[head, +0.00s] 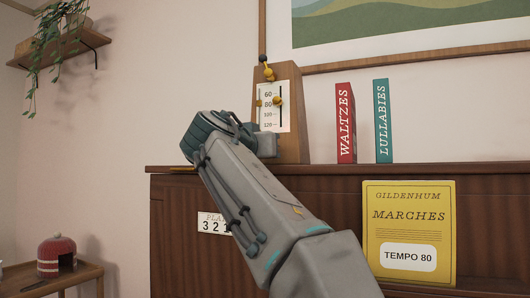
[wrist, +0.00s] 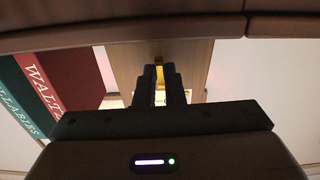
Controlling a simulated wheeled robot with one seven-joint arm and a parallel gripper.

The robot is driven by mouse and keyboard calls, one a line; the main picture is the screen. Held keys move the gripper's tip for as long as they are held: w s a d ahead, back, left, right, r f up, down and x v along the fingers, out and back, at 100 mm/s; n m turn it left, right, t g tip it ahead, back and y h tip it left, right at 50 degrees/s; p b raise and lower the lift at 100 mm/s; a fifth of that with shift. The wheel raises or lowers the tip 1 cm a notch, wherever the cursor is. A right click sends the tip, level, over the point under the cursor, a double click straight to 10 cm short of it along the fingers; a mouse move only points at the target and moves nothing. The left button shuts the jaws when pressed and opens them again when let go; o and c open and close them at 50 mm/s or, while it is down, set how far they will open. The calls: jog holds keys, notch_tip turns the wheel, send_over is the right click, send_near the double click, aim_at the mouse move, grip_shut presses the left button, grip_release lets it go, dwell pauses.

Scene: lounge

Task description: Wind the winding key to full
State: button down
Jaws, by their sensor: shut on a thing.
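A wooden metronome (head: 291,140) stands on the cabinet top, with a white scale card (head: 268,90) marked from 60 to 120 and yellow knobs beside it. My gripper (head: 268,133) is at the lower front of the metronome and hides that part in the head view. In the wrist view my gripper (wrist: 159,84) has its two dark fingers close together, shut on a small yellow piece, the winding key (wrist: 159,74). Most of the key is hidden by the fingers. How far it is wound cannot be seen.
A red WALTZES book (head: 346,123) and a teal LULLABIES book (head: 383,120) stand right of the metronome. A partly covered number plate (head: 211,224) is behind my arm.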

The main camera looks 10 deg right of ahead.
jog(key=c, duration=1.5)
grip_release()
jog(key=v, duration=1.3)
jog(key=shift+s+a+p, duration=0.3)
jog(key=shift+p, duration=0.05)
